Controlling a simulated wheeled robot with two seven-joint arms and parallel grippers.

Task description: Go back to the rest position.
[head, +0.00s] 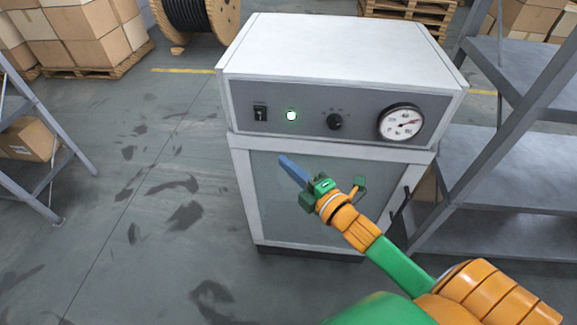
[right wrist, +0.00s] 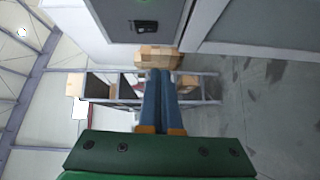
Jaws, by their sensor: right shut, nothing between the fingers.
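My right gripper (head: 290,168) is in front of the grey cabinet (head: 345,130), its blue fingers pointing up and left over the cabinet's lower door. The fingers are together with nothing between them. In the right wrist view the two blue fingers (right wrist: 161,100) lie side by side, with the cabinet's pale side and part of its front behind them. My left gripper is not in view.
A metal shelf rack (head: 510,170) stands close on the right. Another rack (head: 45,185) with a cardboard box (head: 28,139) is at the left edge. Pallets of boxes (head: 85,35) and a cable reel (head: 197,18) stand at the back. The floor left of the cabinet is clear.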

